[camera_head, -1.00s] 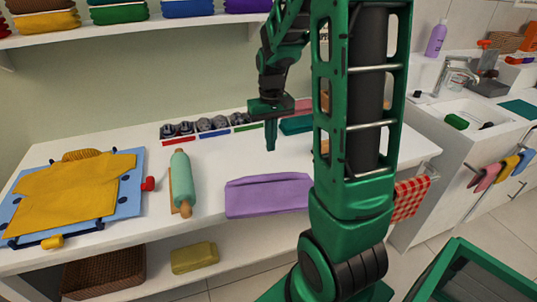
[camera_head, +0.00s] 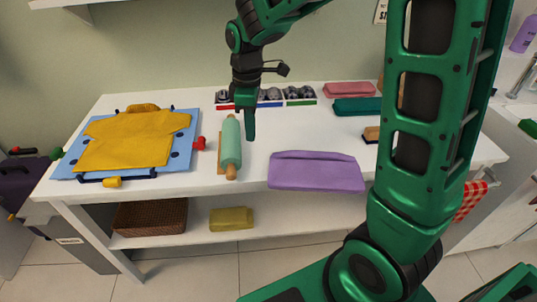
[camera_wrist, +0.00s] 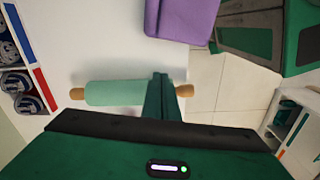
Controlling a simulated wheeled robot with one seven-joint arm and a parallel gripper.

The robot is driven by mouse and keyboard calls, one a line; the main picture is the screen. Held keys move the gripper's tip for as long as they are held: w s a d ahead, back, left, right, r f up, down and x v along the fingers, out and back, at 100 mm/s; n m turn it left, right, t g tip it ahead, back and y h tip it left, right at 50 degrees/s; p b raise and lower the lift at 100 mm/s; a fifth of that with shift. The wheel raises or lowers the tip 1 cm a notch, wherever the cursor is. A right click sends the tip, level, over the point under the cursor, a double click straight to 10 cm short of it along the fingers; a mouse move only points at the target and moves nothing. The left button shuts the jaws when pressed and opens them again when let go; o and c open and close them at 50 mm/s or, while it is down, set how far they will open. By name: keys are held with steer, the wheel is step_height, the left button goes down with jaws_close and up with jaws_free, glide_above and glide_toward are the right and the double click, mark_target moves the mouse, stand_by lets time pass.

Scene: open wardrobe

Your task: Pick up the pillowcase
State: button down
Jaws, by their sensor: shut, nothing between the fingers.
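A folded purple cloth (camera_head: 316,171), which looks like the pillowcase though I cannot be sure, lies at the table's front edge, right of the rolling pin. Part of it shows at the top of the wrist view (camera_wrist: 183,18). My gripper (camera_head: 250,132) points down just right of the mint rolling pin (camera_head: 231,145), left of and behind the purple cloth. Its fingers are shut and empty. In the wrist view my gripper (camera_wrist: 161,84) appears in front of the rolling pin (camera_wrist: 115,93), covering part of it; I cannot tell the gap between them.
A yellow garment (camera_head: 125,138) lies on a blue board at the left. Rolled socks (camera_head: 268,95) sit in divided compartments at the back. Pink (camera_head: 349,90) and teal (camera_head: 357,106) folded cloths lie at the back right. A yellow folded cloth (camera_head: 231,218) and a basket (camera_head: 150,216) are on the lower shelf.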

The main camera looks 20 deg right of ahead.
mark_target(265, 166)
step_height(265, 166, down, 10)
steer(key=shift+s+r, duration=0.1)
steer(key=shift+s, duration=0.05)
steer(key=shift+s+d, duration=0.3)
steer(key=shift+d, duration=0.25)
steer(key=shift+s+d, duration=0.25)
steer(key=shift+d, duration=0.25)
steer(key=shift+s+d, duration=0.35)
steer(key=shift+d, duration=0.4)
